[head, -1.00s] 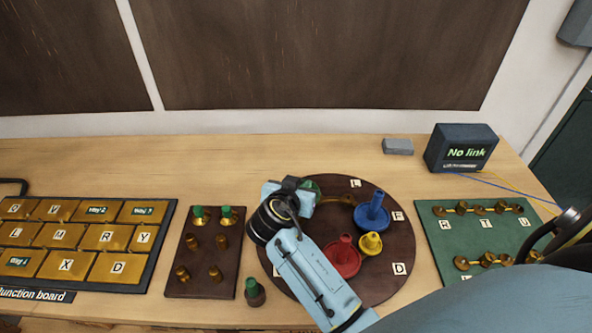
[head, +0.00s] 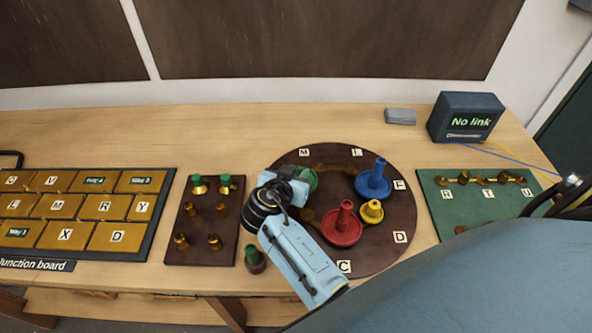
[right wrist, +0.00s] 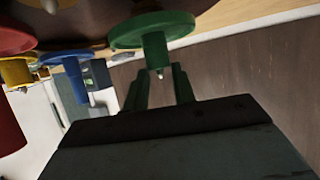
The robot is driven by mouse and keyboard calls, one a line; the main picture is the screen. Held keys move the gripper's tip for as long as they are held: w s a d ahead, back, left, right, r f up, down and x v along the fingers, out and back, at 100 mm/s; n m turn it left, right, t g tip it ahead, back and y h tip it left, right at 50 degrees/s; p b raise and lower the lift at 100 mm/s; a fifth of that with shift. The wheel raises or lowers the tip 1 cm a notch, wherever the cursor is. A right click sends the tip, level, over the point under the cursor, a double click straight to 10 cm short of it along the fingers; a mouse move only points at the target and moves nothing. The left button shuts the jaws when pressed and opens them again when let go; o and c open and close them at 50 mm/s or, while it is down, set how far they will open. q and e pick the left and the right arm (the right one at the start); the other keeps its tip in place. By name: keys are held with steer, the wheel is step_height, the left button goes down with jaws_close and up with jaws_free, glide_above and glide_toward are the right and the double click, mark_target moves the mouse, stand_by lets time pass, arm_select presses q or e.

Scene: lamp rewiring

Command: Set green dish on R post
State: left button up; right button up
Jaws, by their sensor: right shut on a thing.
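The green dish (head: 308,179) is partly hidden by my right gripper (head: 292,188) in the head view, over the back left of the round dark board. In the right wrist view the green dish (right wrist: 152,30) shows as a flat disc with a stem. My right gripper (right wrist: 158,88) is shut on that stem. I cannot tell how far the dish is from the board. An R label (head: 446,195) is on the green board (head: 432,222) at right, with a brass post (head: 441,181) just behind it. My left gripper is not in view.
A red dish (head: 342,228), blue dish (head: 373,180) and yellow dish (head: 371,211) stand on the round board (head: 395,252). A dark plate (head: 202,252) with brass posts and green-topped pieces is at left. A "No link" box (head: 465,118) stands behind the green board.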

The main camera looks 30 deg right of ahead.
steer(key=shift+f, duration=0.35)
steer(key=shift+f+b, duration=0.6)
steer(key=shift+b, duration=0.15)
steer(key=o, duration=1.1)
step_height(320, 180, up, 10)
stand_by(0.3)
